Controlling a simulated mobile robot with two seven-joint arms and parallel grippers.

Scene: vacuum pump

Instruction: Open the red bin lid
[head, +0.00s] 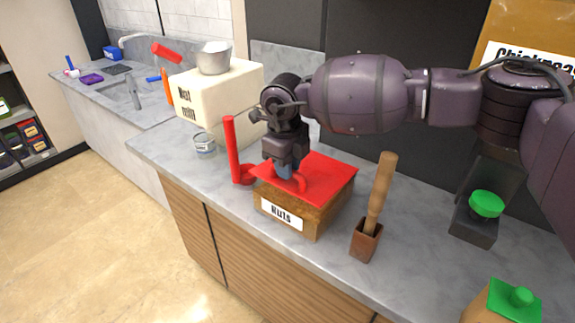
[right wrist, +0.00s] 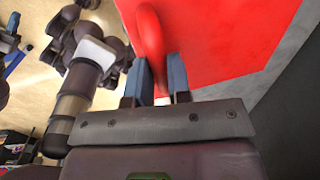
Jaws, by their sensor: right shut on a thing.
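The red lid (head: 325,175) is a flat square panel with a curved red handle (right wrist: 150,35). It lies over the top of the brown bin labelled "Nuts" (head: 312,215) on the grey counter. My right gripper (head: 287,170) points down over the lid and is shut on the handle. In the right wrist view its two blue-grey fingers (right wrist: 153,82) stand on either side of the handle. The bin's inside is hidden, and I cannot tell whether there is a small gap under the lid. My left gripper is not in view.
A red upright tool (head: 232,150) stands left of the bin. A cream box with a metal pot (head: 213,58) is behind left.

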